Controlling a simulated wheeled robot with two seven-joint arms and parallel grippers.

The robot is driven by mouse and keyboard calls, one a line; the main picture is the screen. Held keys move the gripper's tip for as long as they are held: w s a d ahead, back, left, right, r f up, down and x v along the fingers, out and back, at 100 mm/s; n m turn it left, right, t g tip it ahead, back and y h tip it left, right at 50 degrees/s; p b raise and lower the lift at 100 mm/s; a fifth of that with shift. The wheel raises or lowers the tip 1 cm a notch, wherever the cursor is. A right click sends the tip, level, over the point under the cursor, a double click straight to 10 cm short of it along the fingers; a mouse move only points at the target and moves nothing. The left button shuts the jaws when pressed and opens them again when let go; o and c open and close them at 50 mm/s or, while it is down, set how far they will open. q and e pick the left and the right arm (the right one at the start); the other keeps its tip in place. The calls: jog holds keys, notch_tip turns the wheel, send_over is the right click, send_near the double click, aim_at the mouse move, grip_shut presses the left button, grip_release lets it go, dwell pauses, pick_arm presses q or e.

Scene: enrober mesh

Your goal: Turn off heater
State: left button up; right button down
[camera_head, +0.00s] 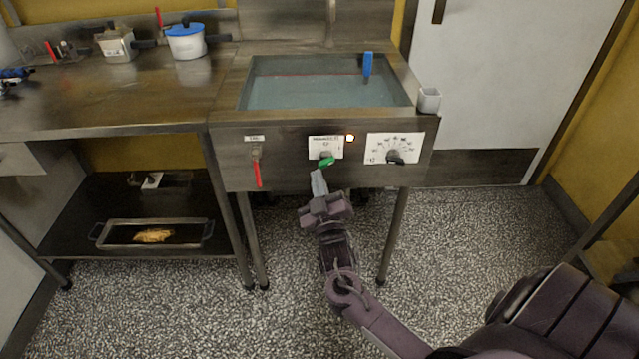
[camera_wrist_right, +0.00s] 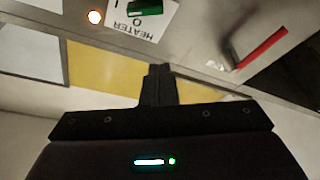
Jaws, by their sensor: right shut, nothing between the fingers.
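In the right wrist view the green knob (camera_wrist_right: 144,8) shows at the top edge, beside a plate (camera_wrist_right: 128,27) reading HEATER, upside down. A small indicator light (camera_head: 350,138) by the plate glows orange; it also glows in the wrist view (camera_wrist_right: 95,17). My right gripper (camera_head: 318,175) is shut and empty, with its fingertips just below the knob. I cannot tell whether they touch. My left gripper is not in view.
A red-handled lever (camera_head: 257,172) hangs left of the switch and a dial (camera_head: 396,156) sits right. The water-filled tank (camera_head: 231,90) has a blue object (camera_head: 367,63) at its back. A worktop (camera_head: 110,100) adjoins at left. The floor in front looks clear.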

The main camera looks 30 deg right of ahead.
aim_at(326, 160)
jog(key=x, duration=0.7)
jog(key=shift+w+r, duration=0.1)
jog(key=shift+w, duration=0.2)
jog(key=f, duration=0.1)
jog(key=s+d+f, duration=0.1)
jog(key=shift+d+f, duration=0.1)
jog(key=shift+f, duration=0.2)
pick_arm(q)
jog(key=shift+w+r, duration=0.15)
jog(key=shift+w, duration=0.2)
pick_arm(e)
jog(key=shift+s+d+f, duration=0.15)
jog(key=shift+d+f, duration=0.15)
jog(key=shift+f, duration=0.25)
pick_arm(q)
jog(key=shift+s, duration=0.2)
pick_arm(e)
jog(key=shift+n+y+p, duration=0.35)
jog(key=shift+n+y, duration=0.05)
jog(key=shift+n, duration=0.2)
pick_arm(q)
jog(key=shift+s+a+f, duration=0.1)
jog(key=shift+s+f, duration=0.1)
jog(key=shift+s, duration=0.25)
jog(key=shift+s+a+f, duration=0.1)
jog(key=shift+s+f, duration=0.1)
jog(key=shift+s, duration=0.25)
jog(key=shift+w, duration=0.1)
